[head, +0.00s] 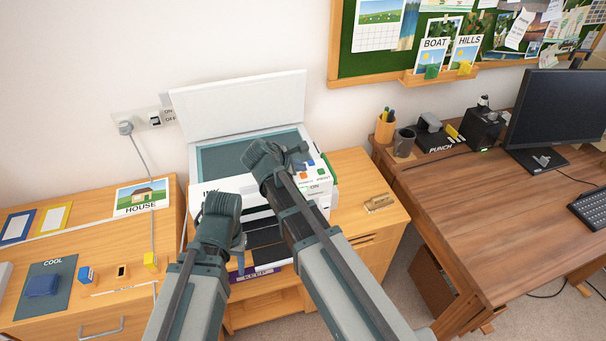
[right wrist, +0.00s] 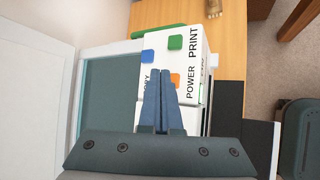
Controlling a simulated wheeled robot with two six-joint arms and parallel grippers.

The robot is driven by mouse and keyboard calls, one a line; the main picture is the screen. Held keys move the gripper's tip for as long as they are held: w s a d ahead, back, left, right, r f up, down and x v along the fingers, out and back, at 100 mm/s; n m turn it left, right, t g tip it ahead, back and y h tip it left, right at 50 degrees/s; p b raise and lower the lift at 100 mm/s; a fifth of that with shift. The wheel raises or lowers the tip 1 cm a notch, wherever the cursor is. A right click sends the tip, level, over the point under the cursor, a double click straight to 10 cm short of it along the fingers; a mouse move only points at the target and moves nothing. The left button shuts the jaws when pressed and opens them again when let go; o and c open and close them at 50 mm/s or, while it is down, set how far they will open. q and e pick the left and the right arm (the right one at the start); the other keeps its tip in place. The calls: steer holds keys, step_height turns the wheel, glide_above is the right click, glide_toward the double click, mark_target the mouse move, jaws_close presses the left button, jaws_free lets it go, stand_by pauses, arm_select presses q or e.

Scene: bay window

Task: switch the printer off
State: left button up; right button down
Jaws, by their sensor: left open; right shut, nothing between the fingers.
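The white printer (head: 235,184) stands on a wooden cabinet with its lid (head: 245,104) raised and its dark glass bare. Its panel carries a green PRINT button (right wrist: 175,42), a blue button (right wrist: 148,56) and an orange POWER button (right wrist: 175,79). Small "ON" lettering (head: 314,186) shows on the printer's front. My right gripper (head: 302,152) is shut and empty over the panel. In the right wrist view its fingertips (right wrist: 162,72) are beside the orange button; I cannot tell if they touch. My left gripper (head: 240,260) is open and empty, low before the printer's front.
A wall switch (head: 154,118) labelled ON and OFF and a plugged cord (head: 127,128) are behind the printer, left. A desk (head: 490,205) with a monitor (head: 558,107) stands further right.

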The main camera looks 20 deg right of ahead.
mark_target(301, 178)
steer(key=shift+f, duration=0.15)
steer(key=shift+f+b, duration=0.3)
steer(key=shift+b, duration=0.15)
steer(key=shift+f, duration=0.15)
stand_by(0.4)
steer(key=shift+r+p, duration=0.45)
steer(key=shift+r, duration=0.2)
step_height(301, 178, up, 6)
steer(key=p, duration=0.6)
stand_by(0.3)
